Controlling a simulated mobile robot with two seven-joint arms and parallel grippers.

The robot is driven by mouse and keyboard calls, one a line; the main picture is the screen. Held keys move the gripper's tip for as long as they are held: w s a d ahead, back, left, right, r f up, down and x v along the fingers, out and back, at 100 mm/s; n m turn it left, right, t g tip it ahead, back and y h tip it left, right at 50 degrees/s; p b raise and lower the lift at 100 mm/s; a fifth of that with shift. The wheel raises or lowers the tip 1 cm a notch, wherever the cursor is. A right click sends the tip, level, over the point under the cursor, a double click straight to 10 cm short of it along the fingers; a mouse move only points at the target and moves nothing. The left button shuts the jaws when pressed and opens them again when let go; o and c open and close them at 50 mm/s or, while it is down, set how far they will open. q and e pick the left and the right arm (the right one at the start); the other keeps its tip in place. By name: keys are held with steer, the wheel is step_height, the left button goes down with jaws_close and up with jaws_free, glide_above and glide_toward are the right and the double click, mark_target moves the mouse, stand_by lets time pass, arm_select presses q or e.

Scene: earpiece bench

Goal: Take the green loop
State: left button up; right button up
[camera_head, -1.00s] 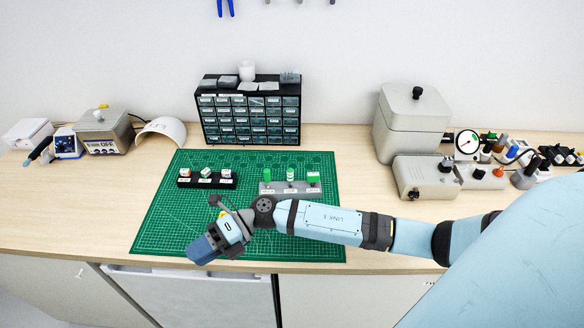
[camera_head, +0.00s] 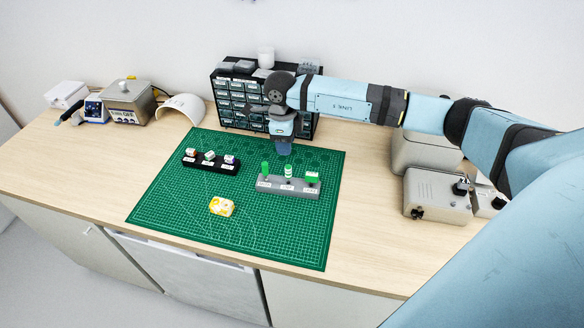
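A grey stand (camera_head: 270,189) on the green mat holds three small green or green-and-white pieces: a slim green one (camera_head: 266,169) at its left, a green-and-white one (camera_head: 288,170) in the middle and a wider green-and-white one (camera_head: 312,177) at its right. Their labels are too small to read, and I cannot tell which is the loop. My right gripper (camera_head: 284,148) points down just behind the stand, in front of the drawer cabinet, apart from the pieces as far as I can see. Its finger opening does not show. My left gripper is not in view.
A black stand (camera_head: 211,166) with three small pieces is left of the grey stand. A yellow-and-white piece (camera_head: 222,206) lies on the mat (camera_head: 175,205) in front. The drawer cabinet (camera_head: 229,105) is close behind my gripper. The front of the mat is mostly clear.

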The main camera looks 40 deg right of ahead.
mark_target(288, 166)
steer(key=shift+d, duration=0.15)
steer(key=shift+w+f+b, duration=0.1)
steer(key=shift+f+b, duration=0.2)
steer(key=shift+f, duration=0.2)
steer(key=f+b, duration=0.2)
steer(key=f, duration=0.2)
steer(key=f+b, duration=0.2)
steer(key=f, duration=0.2)
steer(key=shift+s, duration=0.2)
steer(key=shift+d+f+b, duration=0.1)
steer(key=shift+f+b, duration=0.3)
steer(key=shift+f, duration=0.05)
steer(key=shift+c, duration=0.5)
steer(key=c, duration=0.5)
jaws_close()
